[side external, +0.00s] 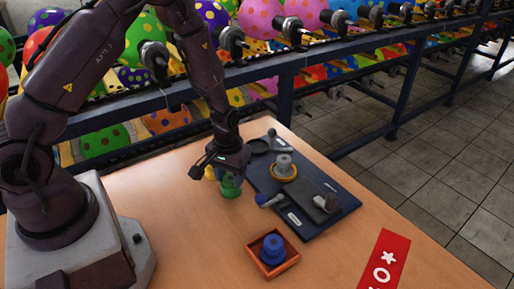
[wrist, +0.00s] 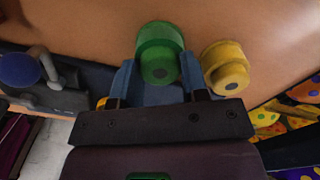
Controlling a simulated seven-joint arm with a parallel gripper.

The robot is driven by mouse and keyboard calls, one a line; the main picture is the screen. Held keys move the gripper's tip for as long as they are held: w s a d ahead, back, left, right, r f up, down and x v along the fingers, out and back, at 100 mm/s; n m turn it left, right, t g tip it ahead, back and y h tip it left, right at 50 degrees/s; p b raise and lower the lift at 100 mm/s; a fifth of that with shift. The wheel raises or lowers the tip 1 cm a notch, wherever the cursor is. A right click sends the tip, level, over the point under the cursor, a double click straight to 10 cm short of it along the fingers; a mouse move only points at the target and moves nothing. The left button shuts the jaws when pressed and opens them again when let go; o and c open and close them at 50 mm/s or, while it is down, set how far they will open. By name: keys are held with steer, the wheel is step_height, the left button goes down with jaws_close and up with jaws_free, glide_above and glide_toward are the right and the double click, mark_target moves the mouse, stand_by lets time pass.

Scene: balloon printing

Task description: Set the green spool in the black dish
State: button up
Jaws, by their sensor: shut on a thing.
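The green spool (side external: 230,187) is under my gripper (side external: 230,172) near the left edge of the dark mat. In the wrist view the green spool (wrist: 160,52) sits between the two blue fingers of my gripper (wrist: 160,82), which is shut on it. I cannot tell whether it touches the table. A dark round shape (side external: 258,146) at the back of the mat may be the black dish; its inside is hard to make out.
A yellow spool (side external: 209,173) stands close beside the green one; the wrist view shows it too (wrist: 226,68). The mat (side external: 318,220) bears a grey spool (side external: 283,161) in a yellow ring and tools. A blue spool (side external: 272,245) sits in an orange tray (side external: 290,262).

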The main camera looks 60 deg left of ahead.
steer(key=shift+r, duration=0.65)
steer(key=shift+r, duration=3.05)
steer(key=w+a+r+m, duration=0.1)
steer(key=w+a+m, duration=0.8)
steer(key=w+m, duration=0.4)
steer(key=shift+n, duration=0.5)
steer(key=shift+w+a+f, duration=0.1)
steer(key=shift+w+f, duration=0.1)
steer(key=shift+f, duration=0.55)
steer(key=shift+w+d+f, duration=0.1)
steer(key=shift+w+f, duration=0.1)
steer(key=shift+f, duration=0.5)
steer(key=shift+w+a+f, duration=0.1)
steer(key=shift+w+f, duration=0.1)
steer(key=shift+f, duration=0.55)
steer(key=shift+f, duration=1.05)
steer(key=o, duration=0.9)
